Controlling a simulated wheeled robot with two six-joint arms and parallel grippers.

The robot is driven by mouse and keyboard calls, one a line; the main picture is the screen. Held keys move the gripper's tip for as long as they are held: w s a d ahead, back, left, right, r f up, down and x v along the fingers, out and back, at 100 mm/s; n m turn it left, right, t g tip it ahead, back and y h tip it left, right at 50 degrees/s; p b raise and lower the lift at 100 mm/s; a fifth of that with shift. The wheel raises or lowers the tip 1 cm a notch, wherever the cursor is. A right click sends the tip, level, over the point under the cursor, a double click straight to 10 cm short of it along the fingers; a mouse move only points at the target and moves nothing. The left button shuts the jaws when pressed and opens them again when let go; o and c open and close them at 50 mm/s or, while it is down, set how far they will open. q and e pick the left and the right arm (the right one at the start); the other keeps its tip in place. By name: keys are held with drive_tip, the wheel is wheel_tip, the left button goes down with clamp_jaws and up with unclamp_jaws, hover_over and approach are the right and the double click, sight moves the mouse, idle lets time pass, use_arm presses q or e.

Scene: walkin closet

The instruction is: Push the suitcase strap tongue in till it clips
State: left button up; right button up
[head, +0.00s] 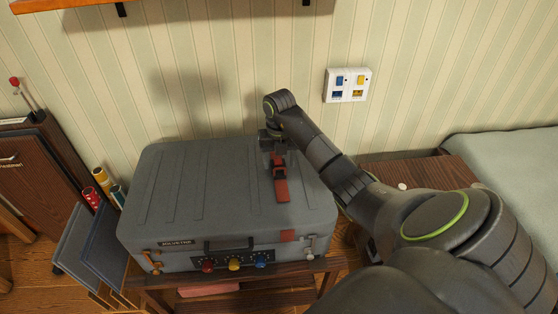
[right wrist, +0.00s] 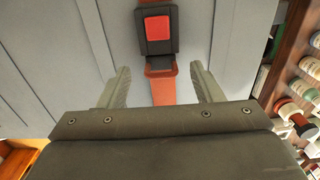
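A grey suitcase (head: 215,190) lies flat on a dark wooden stand. On its lid is a black buckle (right wrist: 157,28) with a red button; it shows small in the head view (head: 279,163). The dark strap tongue (right wrist: 160,66) is at the buckle's near edge, on a red-orange strap (right wrist: 163,90). How deep it sits in the buckle I cannot tell. My right gripper (right wrist: 160,68) is open over the lid, one finger on each side of the strap and tongue, apart from both. It partly hides the buckle in the head view (head: 272,142). My left gripper is out of view.
The striped wall with a small switch panel (head: 348,85) stands close behind the suitcase. Red, yellow and blue knobs (head: 234,264) and a handle are on the suitcase front. Blue folders (head: 88,245) stand left; a wooden cabinet (head: 420,173) and a grey bed-like surface (head: 510,165) are right.

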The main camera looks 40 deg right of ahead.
drive_tip(key=shift+r, duration=0.3)
wheel_tip(320, 180, up, 6)
drive_tip(key=r+p, duration=0.1)
drive_tip(key=p, duration=0.1)
wheel_tip(320, 180, up, 8)
drive_tip(key=p, duration=0.8)
hover_over(279, 173)
use_arm(q)
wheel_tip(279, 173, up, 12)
drive_tip(key=p, duration=0.2)
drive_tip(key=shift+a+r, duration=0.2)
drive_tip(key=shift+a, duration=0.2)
use_arm(e)
drive_tip(key=shift+r, duration=0.95)
